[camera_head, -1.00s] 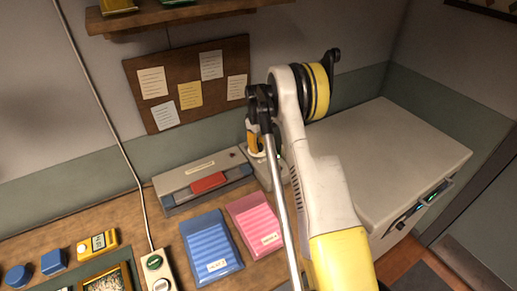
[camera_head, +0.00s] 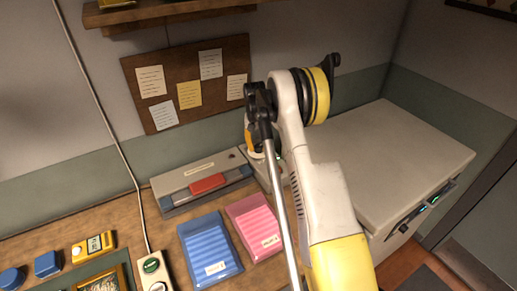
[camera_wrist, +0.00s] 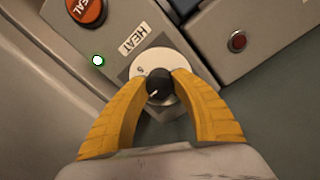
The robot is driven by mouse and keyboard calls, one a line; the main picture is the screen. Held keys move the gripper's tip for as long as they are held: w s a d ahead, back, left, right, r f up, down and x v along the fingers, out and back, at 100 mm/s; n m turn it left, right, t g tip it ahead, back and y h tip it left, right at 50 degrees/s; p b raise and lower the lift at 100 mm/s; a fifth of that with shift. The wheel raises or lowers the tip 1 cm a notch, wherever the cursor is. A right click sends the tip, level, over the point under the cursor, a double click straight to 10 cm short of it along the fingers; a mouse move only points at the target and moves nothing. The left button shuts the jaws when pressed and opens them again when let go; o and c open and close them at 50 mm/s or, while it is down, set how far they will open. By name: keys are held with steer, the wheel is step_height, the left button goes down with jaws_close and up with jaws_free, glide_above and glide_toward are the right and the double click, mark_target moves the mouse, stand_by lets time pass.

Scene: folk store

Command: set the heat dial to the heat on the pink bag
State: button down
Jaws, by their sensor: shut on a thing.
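The heat dial (camera_wrist: 156,64) is a pale disc with a black centre knob (camera_wrist: 159,86), on a grey panel below a HEAT label (camera_wrist: 133,39). A digit, seemingly 5, shows on its face. My gripper (camera_wrist: 159,77) has its yellow fingers closed on either side of the dial's knob. In the head view my gripper (camera_head: 262,141) is at the sealer's right end, partly hidden by my arm. The pink bag (camera_head: 255,227) lies flat on the counter with a small label whose writing is too small to read surely.
A blue bag (camera_head: 210,250) lies left of the pink one. The grey sealer (camera_head: 175,198) with a red bar (camera_head: 207,184) stands behind them. A red SEAL button (camera_wrist: 86,10) and a lit indicator (camera_wrist: 98,61) are near the dial. A white chest (camera_head: 400,150) stands at right.

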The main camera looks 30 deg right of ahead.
mark_target(257, 145)
steer(key=m, duration=0.6)
steer(key=shift+b, duration=0.3)
stand_by(0.4)
steer(key=c, duration=1)
jaws_free()
step_height(257, 145, up, 12)
steer(key=shift+w+a, duration=0.15)
steer(key=shift+w, duration=0.15)
